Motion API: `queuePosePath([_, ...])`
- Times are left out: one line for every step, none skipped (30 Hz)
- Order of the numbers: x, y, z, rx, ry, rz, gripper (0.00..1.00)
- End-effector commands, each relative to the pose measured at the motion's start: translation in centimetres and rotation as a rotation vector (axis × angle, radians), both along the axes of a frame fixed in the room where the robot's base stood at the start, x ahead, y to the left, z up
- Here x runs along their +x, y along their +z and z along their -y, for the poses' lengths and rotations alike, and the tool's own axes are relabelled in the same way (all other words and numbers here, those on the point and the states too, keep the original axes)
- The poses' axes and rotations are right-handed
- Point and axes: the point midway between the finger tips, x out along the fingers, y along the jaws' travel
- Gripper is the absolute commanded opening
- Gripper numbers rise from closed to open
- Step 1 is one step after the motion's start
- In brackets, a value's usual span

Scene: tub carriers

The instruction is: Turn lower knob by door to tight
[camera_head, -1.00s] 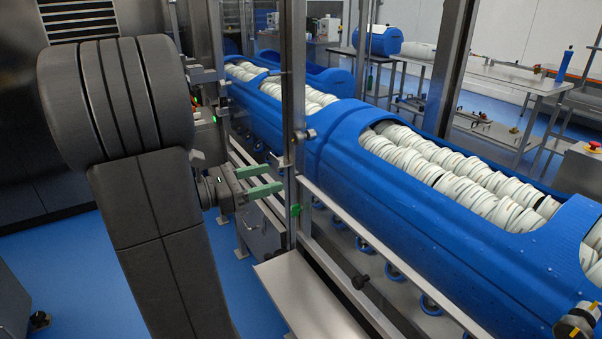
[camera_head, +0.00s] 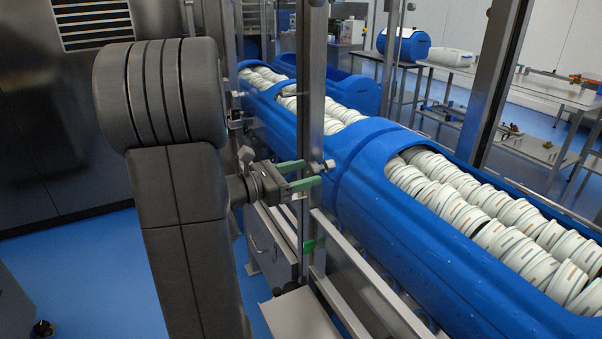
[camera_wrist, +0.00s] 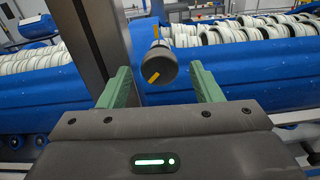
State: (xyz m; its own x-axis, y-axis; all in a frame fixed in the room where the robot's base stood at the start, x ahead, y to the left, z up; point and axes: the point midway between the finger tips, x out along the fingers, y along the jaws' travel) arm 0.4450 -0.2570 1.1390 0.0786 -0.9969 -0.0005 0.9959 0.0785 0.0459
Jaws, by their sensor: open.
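The knob (camera_wrist: 163,70) is a dark round cap with a yellow line set diagonally on its face. It sits beside a steel post in the wrist view. It also shows small on the right of the post (camera_head: 329,165) in the head view. A second short yellow mark shows just above and behind it. My gripper (camera_head: 312,173) is open, with green fingers. In the wrist view the fingertips lie left and right of the knob with gaps on both sides. I cannot tell how far the knob is in depth. No second knob is clear.
Blue tub carriers (camera_head: 360,158) filled with white tubs run behind the post. A steel rail (camera_head: 365,285) and a grey box (camera_head: 268,240) lie below my gripper. A green clip (camera_head: 309,246) is lower on the post. Blue floor is open at the left.

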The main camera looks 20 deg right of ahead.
Motion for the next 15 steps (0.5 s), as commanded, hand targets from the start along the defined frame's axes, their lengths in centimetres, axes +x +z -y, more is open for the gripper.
queuePosePath([0.0, 0.0, 0.03, 0.0, 0.0, 0.0, 0.59])
queuePosePath([0.01, 0.0, 0.03, 0.0, 0.0, 0.0, 0.59])
queuePosePath([0.01, 0.0, 0.02, 0.0, 0.0, 0.0, 0.59])
queuePosePath([0.01, 0.0, 0.02, 0.0, 0.0, 0.0, 0.59])
queuePosePath([0.01, 0.0, 0.01, 0.0, 0.0, 0.0, 0.59])
queuePosePath([0.01, 0.0, 0.01, 0.0, 0.0, 0.0, 0.57])
queuePosePath([0.01, 0.01, 0.01, 0.0, 0.0, 0.0, 0.51])
queuePosePath([0.01, 0.01, 0.01, 0.0, 0.0, 0.0, 0.45])
queuePosePath([0.01, 0.01, 0.0, 0.0, 0.0, 0.001, 0.37])
queuePosePath([0.01, 0.01, 0.0, 0.0, 0.0, 0.001, 0.31])
queuePosePath([0.01, 0.02, 0.0, -0.001, 0.0, 0.001, 0.25])
queuePosePath([0.01, 0.02, 0.0, -0.001, 0.0, 0.001, 0.17])
queuePosePath([0.01, 0.02, 0.0, -0.001, 0.0, 0.001, 0.14])
queuePosePath([0.01, 0.02, 0.0, -0.001, 0.0, 0.001, 0.14])
queuePosePath([0.01, 0.01, 0.0, -0.001, 0.0, 0.001, 0.14])
